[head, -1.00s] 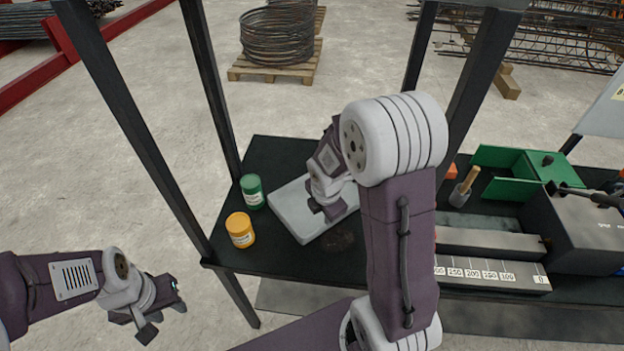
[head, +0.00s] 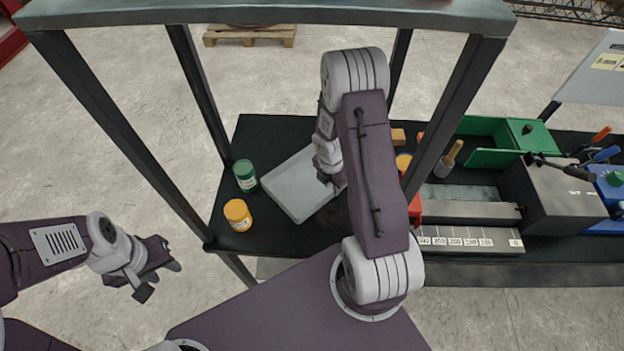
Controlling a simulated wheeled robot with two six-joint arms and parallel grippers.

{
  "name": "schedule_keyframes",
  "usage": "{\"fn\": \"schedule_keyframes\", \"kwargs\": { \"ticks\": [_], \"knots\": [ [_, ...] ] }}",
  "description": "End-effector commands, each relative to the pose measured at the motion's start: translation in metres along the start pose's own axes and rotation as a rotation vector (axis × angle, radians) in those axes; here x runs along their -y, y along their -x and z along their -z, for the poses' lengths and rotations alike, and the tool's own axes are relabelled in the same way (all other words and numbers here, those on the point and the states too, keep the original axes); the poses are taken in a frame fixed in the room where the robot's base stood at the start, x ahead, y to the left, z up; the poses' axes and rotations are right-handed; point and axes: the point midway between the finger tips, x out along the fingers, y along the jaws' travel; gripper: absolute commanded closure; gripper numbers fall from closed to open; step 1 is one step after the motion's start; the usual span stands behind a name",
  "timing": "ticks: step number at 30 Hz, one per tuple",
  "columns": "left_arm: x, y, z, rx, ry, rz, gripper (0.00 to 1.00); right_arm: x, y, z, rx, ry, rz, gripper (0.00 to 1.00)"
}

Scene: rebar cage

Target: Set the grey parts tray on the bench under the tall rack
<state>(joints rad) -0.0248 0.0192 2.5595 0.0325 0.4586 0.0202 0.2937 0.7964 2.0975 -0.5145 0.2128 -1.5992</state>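The grey parts tray (head: 290,185) lies flat on the black bench (head: 270,135), inside the posts of the tall rack (head: 270,12). Its right part is hidden behind my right arm. My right gripper (head: 328,180) is over the visible right part of the tray, pointing down. Its fingers are mostly hidden, so I cannot tell whether it touches or grips the tray. My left gripper (head: 160,280) is open and empty, off the bench's left front, above the floor.
A green jar (head: 245,177) and a yellow jar (head: 238,215) stand left of the tray. A red object (head: 414,209), a wooden-handled tool (head: 448,160), a green bin (head: 490,140) and a grey machine (head: 560,195) are to the right. Rack posts surround the tray area.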

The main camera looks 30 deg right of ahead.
Motion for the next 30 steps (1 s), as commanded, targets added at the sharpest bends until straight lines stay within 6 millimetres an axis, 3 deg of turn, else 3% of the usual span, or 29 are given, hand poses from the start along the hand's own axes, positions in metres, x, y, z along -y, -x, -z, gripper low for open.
{"fn": "schedule_keyframes", "kwargs": {
  "ticks": [1, 6, 13, 14, 17, 30],
  "knots": [
    [0.000, -0.010, -0.001, 0.000, 0.000, 0.000, 0.64, 0.001, -0.017, 0.003, -0.002, 0.001, 0.004, 0.72],
    [0.000, -0.020, -0.002, 0.001, 0.000, 0.000, 0.64, 0.001, -0.039, 0.003, -0.001, 0.000, 0.001, 0.72],
    [0.000, -0.019, -0.002, 0.000, 0.000, 0.000, 0.64, 0.000, -0.040, 0.002, 0.000, -0.001, 0.000, 0.72],
    [0.000, -0.019, -0.002, 0.000, 0.000, 0.000, 0.64, 0.000, -0.039, 0.002, 0.000, -0.001, 0.000, 0.75],
    [0.000, -0.019, -0.002, 0.000, 0.000, 0.000, 0.64, 0.001, -0.039, 0.002, 0.000, -0.001, 0.000, 1.00],
    [0.000, -0.019, -0.002, 0.000, 0.000, 0.000, 0.64, 0.000, -0.039, 0.002, 0.000, -0.001, 0.000, 1.00]
  ]
}}
